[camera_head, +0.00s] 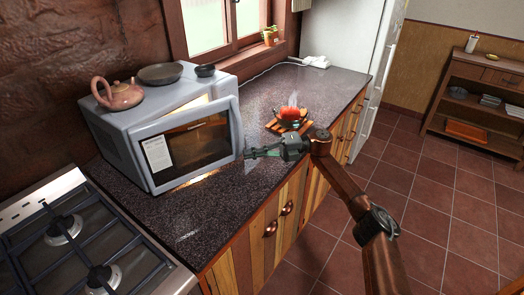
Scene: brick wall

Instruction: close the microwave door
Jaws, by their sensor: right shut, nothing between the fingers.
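The grey microwave (118,122) stands on the dark counter against the brick wall. Its door (210,172), with a dark window and a white label, is ajar. Its left side is near the body, and its right side stands out from it, with a lit gap along the top. My right gripper (248,154) is shut and empty. It is at the door's right edge, low on the outer side; I cannot tell if it touches. My left gripper is not in view.
A teapot (120,95), a dark plate (160,73) and a small dark bowl (205,70) sit on the microwave. A gas stove (75,245) is at the front left. A red candle (290,113) on a wooden stand is behind my right gripper. Counter space lies right of the microwave.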

